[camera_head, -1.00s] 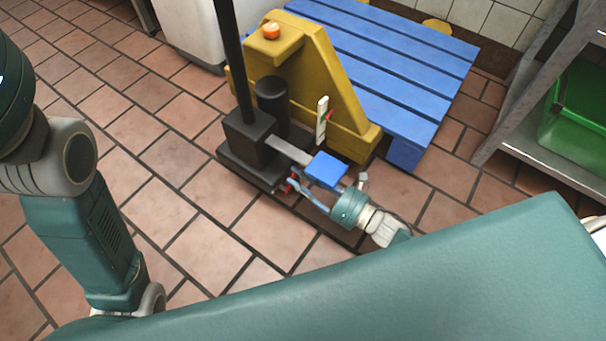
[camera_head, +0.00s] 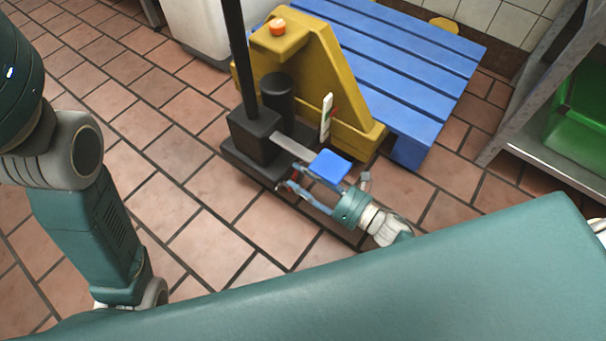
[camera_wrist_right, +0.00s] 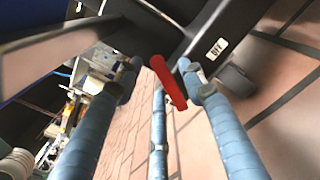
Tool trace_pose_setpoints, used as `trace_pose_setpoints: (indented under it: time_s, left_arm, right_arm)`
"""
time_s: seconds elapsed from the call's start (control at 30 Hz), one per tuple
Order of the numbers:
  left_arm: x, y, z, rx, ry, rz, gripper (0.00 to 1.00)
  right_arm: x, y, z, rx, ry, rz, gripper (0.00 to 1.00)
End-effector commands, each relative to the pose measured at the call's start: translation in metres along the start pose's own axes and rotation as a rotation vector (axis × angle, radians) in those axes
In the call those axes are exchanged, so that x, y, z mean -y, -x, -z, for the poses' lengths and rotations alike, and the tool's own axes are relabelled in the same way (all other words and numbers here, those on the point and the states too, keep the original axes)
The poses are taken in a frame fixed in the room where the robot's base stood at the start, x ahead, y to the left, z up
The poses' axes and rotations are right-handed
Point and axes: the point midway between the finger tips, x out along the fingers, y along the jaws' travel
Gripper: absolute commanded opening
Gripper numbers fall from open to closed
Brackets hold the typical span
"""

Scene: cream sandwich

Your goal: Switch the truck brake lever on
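The pallet truck has a yellow body (camera_head: 325,80) and a black base with a dark upright post (camera_head: 232,45). A small red lever (camera_wrist_right: 168,82) sits low beside the black base, near a blue pedal (camera_head: 330,166) on a grey arm. In the head view, my right gripper (camera_head: 287,179) reaches in from the right, below the blue pedal. Its fingers partly hide the lever there. My left gripper is out of view.
A blue slatted pallet (camera_head: 400,70) lies behind the yellow body. A white upright piece (camera_head: 326,117) stands on the truck. A metal shelf (camera_head: 530,150) with a green crate (camera_head: 582,110) is at the right. The tiled floor (camera_head: 190,210) at the left is clear.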

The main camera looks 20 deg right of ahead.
Motion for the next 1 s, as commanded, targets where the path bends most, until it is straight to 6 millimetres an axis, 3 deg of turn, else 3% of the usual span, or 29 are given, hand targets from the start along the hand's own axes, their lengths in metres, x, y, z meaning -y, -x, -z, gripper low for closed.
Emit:
trace_pose_setpoints:
  time_s: [0.37, 0.8, 1.0]
  left_arm:
    - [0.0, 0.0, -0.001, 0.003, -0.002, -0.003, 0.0]
    - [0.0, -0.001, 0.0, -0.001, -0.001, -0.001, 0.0]
    - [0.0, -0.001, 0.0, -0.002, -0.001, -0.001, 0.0]
  right_arm:
    - [0.0, 0.008, 0.0, 0.001, -0.004, 0.0, 0.42]
    - [0.0, 0.094, 0.001, -0.002, -0.003, 0.001, 0.42]
    - [0.0, 0.116, 0.0, 0.0, -0.003, 0.0, 0.42]
